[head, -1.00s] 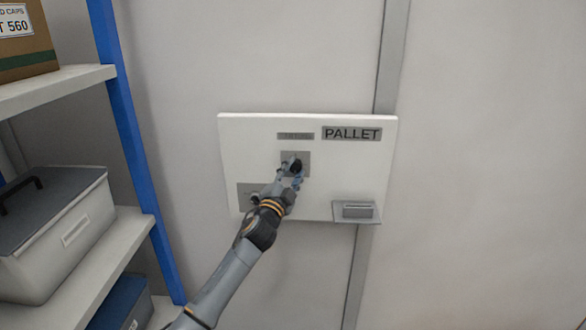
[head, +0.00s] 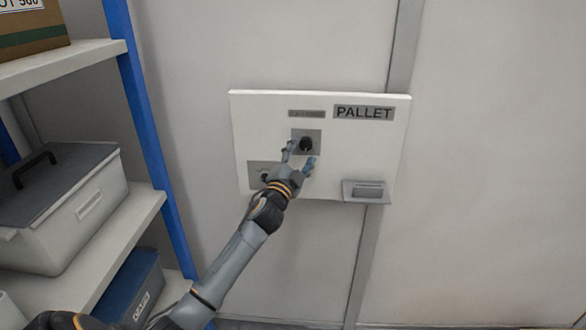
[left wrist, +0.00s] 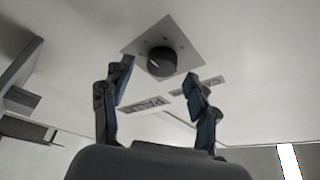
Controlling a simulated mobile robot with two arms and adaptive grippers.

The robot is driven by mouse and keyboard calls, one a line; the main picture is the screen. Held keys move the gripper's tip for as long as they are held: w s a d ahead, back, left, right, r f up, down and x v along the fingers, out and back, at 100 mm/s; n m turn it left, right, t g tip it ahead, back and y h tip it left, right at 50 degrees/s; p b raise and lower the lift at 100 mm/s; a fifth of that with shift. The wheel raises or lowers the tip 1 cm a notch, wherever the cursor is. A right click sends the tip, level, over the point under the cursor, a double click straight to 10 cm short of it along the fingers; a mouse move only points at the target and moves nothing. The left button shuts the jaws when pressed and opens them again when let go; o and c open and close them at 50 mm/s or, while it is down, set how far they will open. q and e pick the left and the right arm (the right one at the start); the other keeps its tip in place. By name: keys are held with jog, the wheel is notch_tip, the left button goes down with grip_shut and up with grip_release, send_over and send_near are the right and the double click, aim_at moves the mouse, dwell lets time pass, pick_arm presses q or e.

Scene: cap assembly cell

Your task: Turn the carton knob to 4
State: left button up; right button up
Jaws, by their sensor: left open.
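The black round knob (head: 305,144) sits on a grey square plate on the white panel, below a small label too blurred to read. My left gripper (head: 300,155) is open in front of the panel, just below the knob, with its fingers apart. In the left wrist view the knob (left wrist: 161,61) shows beyond and between the two open fingertips (left wrist: 160,75), and the gripper appears clear of it. The marks around the knob are too small to read, so its setting cannot be told. My right gripper is not in view.
The panel (head: 350,150) carries a PALLET sign (head: 363,112) and a small grey holder (head: 367,191). A second grey plate (head: 257,170) at lower left is partly behind my gripper. A shelf rack with a blue post (head: 150,150) and a lidded grey box (head: 75,215) stands left.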

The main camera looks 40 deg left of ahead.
pick_arm(q)
jog(key=v, duration=1)
jog(key=shift+s, duration=0.2)
jog(key=shift+d, duration=0.1)
